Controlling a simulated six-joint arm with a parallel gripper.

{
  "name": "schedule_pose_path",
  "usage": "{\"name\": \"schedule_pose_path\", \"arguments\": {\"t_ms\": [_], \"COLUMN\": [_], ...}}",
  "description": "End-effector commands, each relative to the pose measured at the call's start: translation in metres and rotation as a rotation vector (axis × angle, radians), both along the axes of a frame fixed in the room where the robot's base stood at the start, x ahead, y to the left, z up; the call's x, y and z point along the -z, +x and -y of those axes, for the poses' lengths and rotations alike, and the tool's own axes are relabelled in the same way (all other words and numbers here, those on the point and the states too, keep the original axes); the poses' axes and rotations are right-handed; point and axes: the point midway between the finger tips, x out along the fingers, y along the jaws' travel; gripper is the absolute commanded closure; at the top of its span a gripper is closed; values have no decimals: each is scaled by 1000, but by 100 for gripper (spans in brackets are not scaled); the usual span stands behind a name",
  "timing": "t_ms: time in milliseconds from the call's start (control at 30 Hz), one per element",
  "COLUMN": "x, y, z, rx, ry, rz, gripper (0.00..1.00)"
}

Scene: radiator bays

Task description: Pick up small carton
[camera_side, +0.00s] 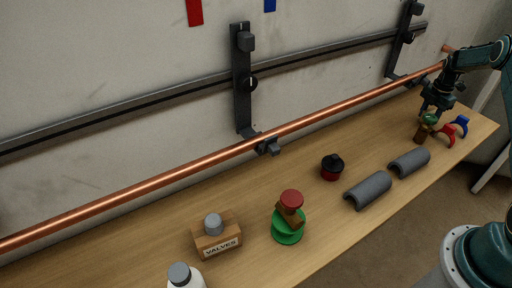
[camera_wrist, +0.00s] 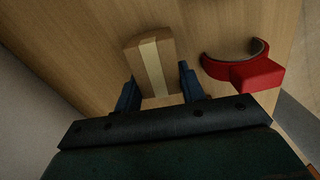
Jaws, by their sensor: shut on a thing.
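The small carton is a brown box with a pale tape strip. In the wrist view the small carton (camera_wrist: 134,56) lies between the two fingers of my gripper (camera_wrist: 158,80), which is shut on it. In the side view the small carton (camera_side: 420,134) is a small brown block at the far right end of the bench, below my gripper (camera_side: 430,110). I cannot tell whether the carton is touching the bench.
A red clip (camera_wrist: 250,72) is close to the right finger; a blue clip (camera_side: 461,125) is beyond it. Grey pipe shells (camera_side: 368,190) lie nearer. A copper pipe (camera_side: 200,174) runs along the wall. A valves box (camera_side: 218,246) and other items stand on the bench (camera_side: 130,245).

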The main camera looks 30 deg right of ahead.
Motion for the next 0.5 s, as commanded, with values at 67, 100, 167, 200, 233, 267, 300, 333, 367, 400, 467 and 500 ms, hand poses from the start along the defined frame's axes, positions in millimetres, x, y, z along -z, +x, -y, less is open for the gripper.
{"name": "schedule_pose_path", "arguments": {"t_ms": [67, 100, 167, 200, 233, 267, 300, 333, 367, 400, 467, 500], "x": [-9, -14, -23, -29, -34, -40, -48, -53, -60, -69, -81, -91], "y": [0, 0, 0, 0, 1, 1, 1, 0, 1, 1, 0, 1], "z": [0, 0, 0, 0, 1, 1, 1, 1, 1, 1, 1, 1], "rx": [0, 0, 0, 0, 0, 0, 0, 0, 0, 0, 0, 0], "ry": [-2, -2, -3, -2, -3, -3, -3, -3, -5, -5, -5, -5], "rz": [2, 2, 2, 2, 2, 2, 2, 2, 3, 3, 3, 3], "gripper": [84, 84, 84, 84, 84, 84, 84, 84, 84, 84, 84, 84]}}
